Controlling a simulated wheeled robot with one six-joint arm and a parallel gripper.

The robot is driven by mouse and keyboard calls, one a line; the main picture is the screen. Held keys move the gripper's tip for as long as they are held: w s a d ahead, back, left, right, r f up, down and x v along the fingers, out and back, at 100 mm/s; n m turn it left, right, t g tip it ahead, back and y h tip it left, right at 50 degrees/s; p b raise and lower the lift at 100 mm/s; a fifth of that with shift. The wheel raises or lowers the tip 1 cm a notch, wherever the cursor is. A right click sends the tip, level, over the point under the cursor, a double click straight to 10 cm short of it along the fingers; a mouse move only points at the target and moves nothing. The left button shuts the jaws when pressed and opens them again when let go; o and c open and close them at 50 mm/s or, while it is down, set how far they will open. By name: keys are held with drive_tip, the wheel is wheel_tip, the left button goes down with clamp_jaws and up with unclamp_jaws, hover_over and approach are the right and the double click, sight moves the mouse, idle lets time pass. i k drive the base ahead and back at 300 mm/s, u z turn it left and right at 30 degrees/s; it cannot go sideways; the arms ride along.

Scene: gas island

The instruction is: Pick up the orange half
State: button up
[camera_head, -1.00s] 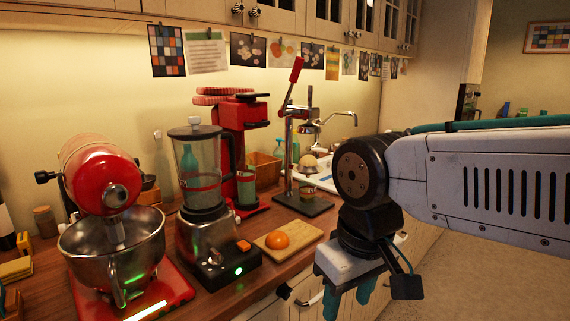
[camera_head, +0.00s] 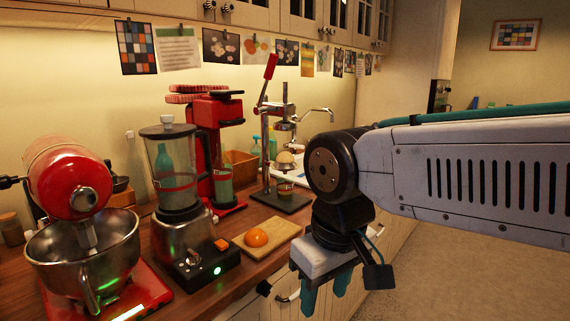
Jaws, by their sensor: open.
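The orange half (camera_head: 256,237) lies on a small wooden cutting board (camera_head: 281,230) near the front edge of the counter. It looks like a bright orange dome. My gripper (camera_head: 325,293) hangs to the right of the board and in front of the counter edge, with its teal fingers pointing down. The fingers are apart and empty, and they do not touch the orange half. The lower fingertips are partly cut off from clear view against the drawer fronts.
A blender (camera_head: 178,190) stands left of the board, with a red stand mixer (camera_head: 75,190) farther left. Behind the board are a red machine (camera_head: 222,130) and a lever press (camera_head: 283,196), with a sink (camera_head: 297,172) beyond. Drawers with handles lie below the counter edge.

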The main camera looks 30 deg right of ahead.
sight(284, 157)
drive_tip(key=z, duration=1.6)
drive_tip(key=i, duration=0.5)
drive_tip(key=u, duration=1.9)
drive_tip(key=i, duration=0.5)
drive_tip(key=z, duration=0.05)
